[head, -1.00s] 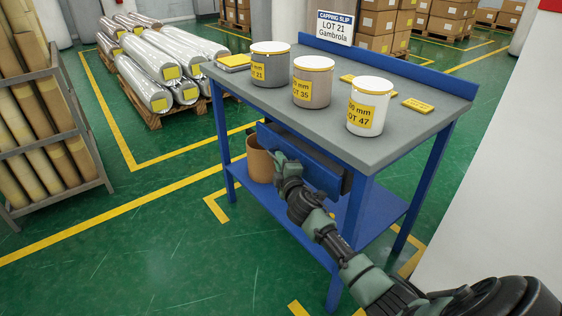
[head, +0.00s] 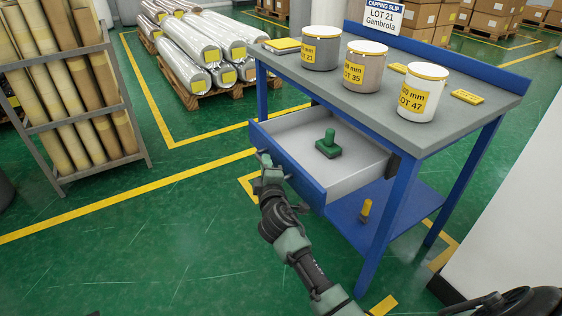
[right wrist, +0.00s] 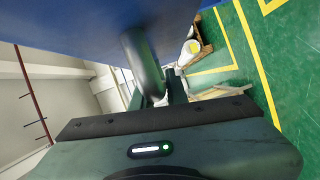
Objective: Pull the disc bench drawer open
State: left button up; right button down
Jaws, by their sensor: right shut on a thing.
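The disc bench (head: 440,115) is a blue-framed table with a grey top. Its drawer (head: 362,173) is pulled well out, showing a pale grey interior. The blue drawer front (head: 286,165) faces lower left. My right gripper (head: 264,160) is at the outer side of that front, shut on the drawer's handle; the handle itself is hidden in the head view. In the right wrist view the blue drawer front (right wrist: 190,20) fills the top, close to the gripper. My left gripper is not in view.
A green tool (head: 328,146) lies inside the drawer. Several labelled tubs (head: 367,66) stand on the bench top. A rack of brown rolls (head: 75,90) stands left. Green floor before the drawer is clear.

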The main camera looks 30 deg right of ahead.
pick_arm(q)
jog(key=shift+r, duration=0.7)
pick_arm(e)
jog(key=shift+s+a+f, duration=0.1)
jog(key=shift+a, duration=0.95)
jog(key=c, duration=1.4)
grip_release()
